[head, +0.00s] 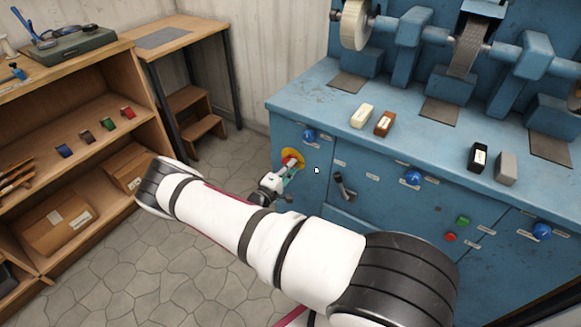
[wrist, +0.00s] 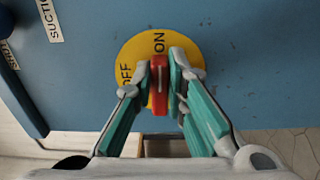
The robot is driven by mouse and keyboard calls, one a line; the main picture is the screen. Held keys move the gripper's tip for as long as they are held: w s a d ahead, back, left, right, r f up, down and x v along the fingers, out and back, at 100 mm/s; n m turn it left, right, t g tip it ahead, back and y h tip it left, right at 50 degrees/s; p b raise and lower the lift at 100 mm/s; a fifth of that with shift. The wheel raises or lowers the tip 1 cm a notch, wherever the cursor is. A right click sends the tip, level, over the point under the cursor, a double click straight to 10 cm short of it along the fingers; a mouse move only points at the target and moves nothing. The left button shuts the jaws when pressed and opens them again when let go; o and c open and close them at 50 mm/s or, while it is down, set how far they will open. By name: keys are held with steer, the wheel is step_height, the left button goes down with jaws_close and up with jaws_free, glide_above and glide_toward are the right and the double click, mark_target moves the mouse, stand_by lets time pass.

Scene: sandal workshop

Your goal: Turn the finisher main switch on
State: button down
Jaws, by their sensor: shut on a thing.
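The finisher main switch is a red handle (wrist: 160,82) on a round yellow plate (wrist: 130,50) on the front of the blue finisher. In the head view the red handle (head: 289,161) and the yellow plate (head: 293,154) show at the cabinet's left end. My gripper (wrist: 161,80) is shut on the red handle, with one teal finger on each side. In the wrist view the handle stands upright, its upper end just below the word ON. OFF is to its left, partly covered by a finger. In the head view my gripper (head: 287,172) partly hides the switch.
Blue knobs (head: 309,136), a black lever (head: 343,185) and a green button (head: 463,221) are on the cabinet front. Small blocks (head: 361,116) lie on its top. A wooden shelf (head: 75,85) stands at left. The stone floor (head: 185,265) between is clear.

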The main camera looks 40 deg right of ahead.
steer(key=shift+f, duration=0.1)
steer(key=c, duration=1.6)
jaws_free()
steer(key=v, duration=1.2)
